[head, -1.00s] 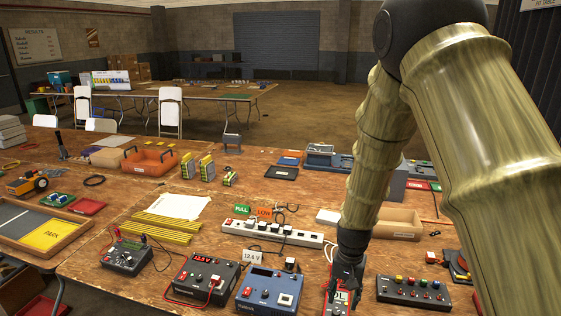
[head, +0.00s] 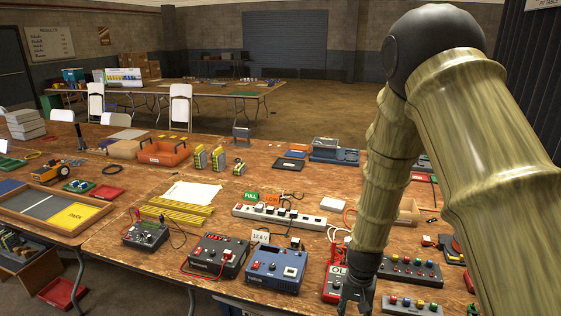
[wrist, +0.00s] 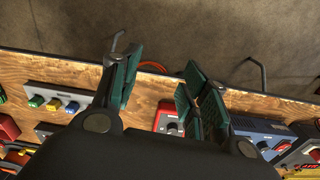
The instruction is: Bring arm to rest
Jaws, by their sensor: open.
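My gripper (head: 357,298) hangs low at the front edge of the workbench (head: 215,222), just right of and in front of a red multimeter (head: 334,284) with "OL" on its display. In the wrist view, the two dark green fingers of my gripper (wrist: 160,88) are spread apart with nothing between them. The red multimeter (wrist: 168,116) lies partly between the fingers in that view. My arm comes down from the upper right and hides part of the bench.
A blue power unit (head: 275,267) and a dark meter box (head: 215,255) stand left of my gripper. A button panel (head: 412,270) and a second one (head: 410,306) are to the right. A white power strip (head: 280,215) lies behind. Bare floor (wrist: 200,35) shows beyond the bench edge.

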